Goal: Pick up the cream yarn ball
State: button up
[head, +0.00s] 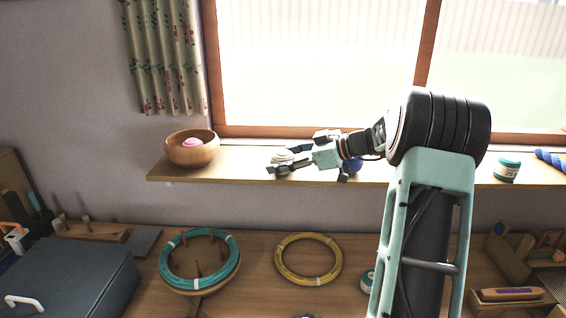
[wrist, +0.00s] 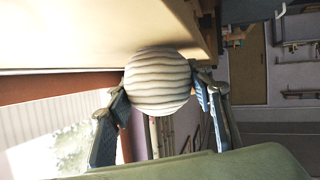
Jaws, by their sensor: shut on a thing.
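The cream yarn ball (wrist: 158,82) sits between the two fingers of my gripper (wrist: 158,98) in the wrist view, with a fingertip against each side. In the head view the cream ball (head: 282,157) shows at the end of my gripper (head: 279,163), partly hidden by the fingers. My gripper is shut on it, over the wooden window shelf (head: 235,167). I cannot tell whether the ball touches the shelf.
A wooden bowl (head: 192,153) with a pink ball (head: 192,143) stands left on the shelf. A blue ball (head: 353,166) sits behind my gripper. A teal-labelled jar (head: 507,168) and blue rope (head: 550,160) are at the right. Teal (head: 228,277) and yellow (head: 309,279) hose coils lie below.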

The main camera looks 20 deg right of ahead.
jog(key=shift+c, duration=1.3)
jog(key=shift+r, duration=0.2)
